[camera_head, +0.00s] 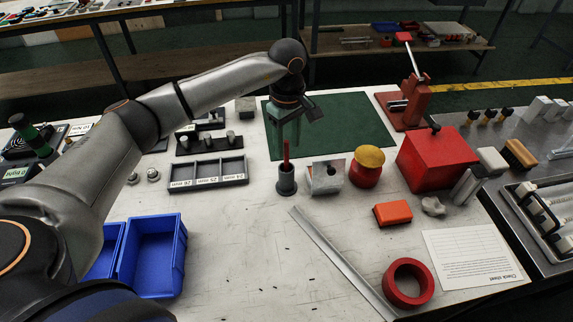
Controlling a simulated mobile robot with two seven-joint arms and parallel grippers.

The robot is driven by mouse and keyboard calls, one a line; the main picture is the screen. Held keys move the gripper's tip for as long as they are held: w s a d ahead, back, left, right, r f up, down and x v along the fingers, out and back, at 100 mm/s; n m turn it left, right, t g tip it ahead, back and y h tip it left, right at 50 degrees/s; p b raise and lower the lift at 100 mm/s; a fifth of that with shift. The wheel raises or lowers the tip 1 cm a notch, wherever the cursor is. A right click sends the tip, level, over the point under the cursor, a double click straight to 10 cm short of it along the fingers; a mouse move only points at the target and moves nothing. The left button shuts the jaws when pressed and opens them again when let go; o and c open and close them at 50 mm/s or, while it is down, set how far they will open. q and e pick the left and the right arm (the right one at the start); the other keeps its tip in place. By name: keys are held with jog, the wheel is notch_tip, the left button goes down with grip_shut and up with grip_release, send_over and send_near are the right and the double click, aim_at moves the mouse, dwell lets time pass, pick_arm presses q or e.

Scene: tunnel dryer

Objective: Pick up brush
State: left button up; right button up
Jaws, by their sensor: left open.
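A thin red handle (286,153) stands upright in a small dark grey cup (287,182) on the bench; it may be the brush, but its lower end is hidden in the cup. A wooden block with pale bristles, also brush-like, (519,154) lies at the right on the metal surface. My left gripper (286,132) comes in from the left, points down and is open above the cup, close over the top of the red handle. Whether its fingers flank the handle I cannot tell. My right gripper is out of view.
A grey roll (325,178), a red pot with yellow top (367,166) and a red box (436,160) stand right of the cup. A dark divided tray (207,173) lies left. Blue bins (155,255) are front left.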

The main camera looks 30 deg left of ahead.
aim_at(287, 170)
pick_arm(q)
jog(key=f, duration=0.4)
jog(key=shift+s+f, duration=0.1)
jog(key=shift+s, duration=0.15)
jog(key=shift+c, duration=0.3)
grip_shut()
